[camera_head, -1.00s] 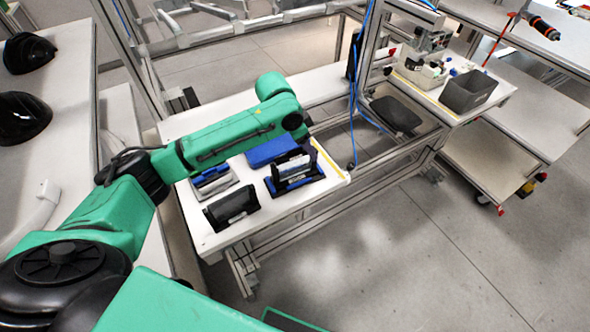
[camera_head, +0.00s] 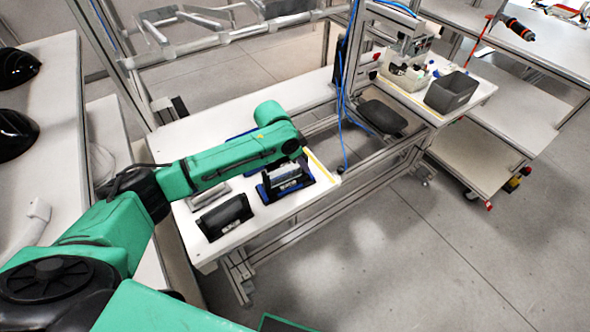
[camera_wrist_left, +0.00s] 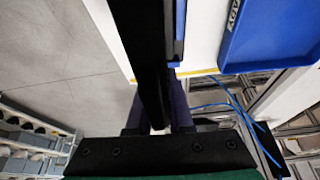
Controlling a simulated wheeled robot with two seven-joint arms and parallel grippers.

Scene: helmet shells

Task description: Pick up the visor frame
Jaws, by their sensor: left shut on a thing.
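The visor frame appears to be the dark piece (camera_wrist_left: 143,45) in the left wrist view, a long black bar running up from between my fingers. My left gripper (camera_wrist_left: 157,112) is shut on it. In the head view, my left gripper (camera_head: 302,163) is at the right end of a black-and-blue holder (camera_head: 272,194) on the white table (camera_head: 240,233). The arm and holder hide most of the grip there. I cannot tell whether the piece is clear of the holder. My right gripper is out of view.
A second black holder (camera_head: 225,216) stands to the left. A blue tray (camera_wrist_left: 268,38) lies beside the held piece, mostly behind my arm in the head view. A grey bin (camera_head: 452,92) stands on the far table. Dark helmet shells (camera_head: 15,133) sit on the left bench.

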